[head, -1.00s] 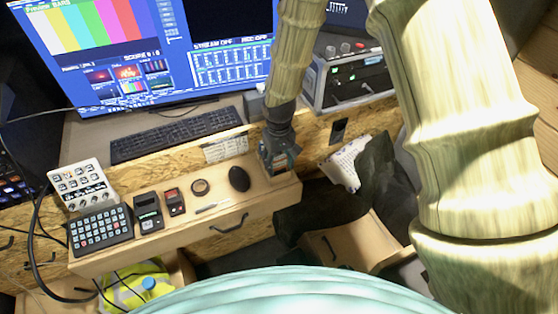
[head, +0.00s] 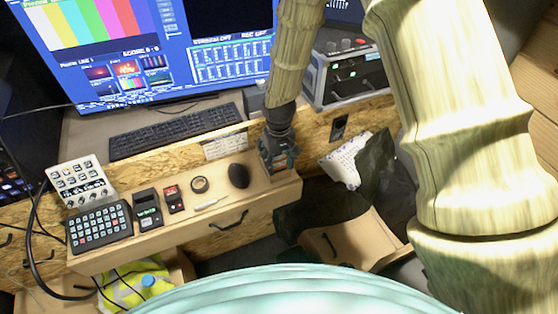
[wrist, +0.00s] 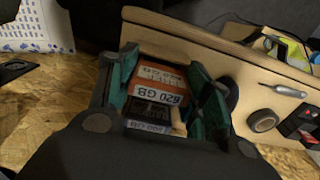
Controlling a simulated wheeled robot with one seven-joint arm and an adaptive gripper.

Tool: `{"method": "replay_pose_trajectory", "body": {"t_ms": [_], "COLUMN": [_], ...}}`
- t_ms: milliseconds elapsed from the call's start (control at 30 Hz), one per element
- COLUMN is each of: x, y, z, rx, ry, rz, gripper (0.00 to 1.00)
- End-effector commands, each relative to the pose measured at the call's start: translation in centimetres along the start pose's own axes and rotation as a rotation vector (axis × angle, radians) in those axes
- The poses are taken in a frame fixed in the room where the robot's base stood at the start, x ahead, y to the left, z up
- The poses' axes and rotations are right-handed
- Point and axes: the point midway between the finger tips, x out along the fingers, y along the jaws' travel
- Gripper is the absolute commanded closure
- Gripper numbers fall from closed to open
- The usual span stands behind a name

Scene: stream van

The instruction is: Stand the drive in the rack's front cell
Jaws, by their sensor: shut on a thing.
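In the head view my gripper (head: 278,162) points down at the right end of the wooden shelf. The rack is mostly hidden by my gripper; a pale wooden piece (wrist: 179,122) shows beside the labels. I cannot tell whether the drive is inside a cell.
A keyboard (head: 175,131) and monitor stand behind.

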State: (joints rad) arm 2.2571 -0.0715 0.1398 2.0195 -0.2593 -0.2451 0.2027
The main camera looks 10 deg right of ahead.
Motion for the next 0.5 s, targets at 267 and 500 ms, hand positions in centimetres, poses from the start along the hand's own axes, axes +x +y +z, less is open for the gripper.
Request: {"method": "replay_pose_trajectory", "body": {"t_ms": [267, 500], "x": [0.51, 0.5], "y": [0.0, 0.0], "z": [0.0, -0.01], "rx": [0.0, 0.0], "ry": [0.0, 0.0], "rz": [0.0, 0.0], "gripper": [0.76, 0.25]}}
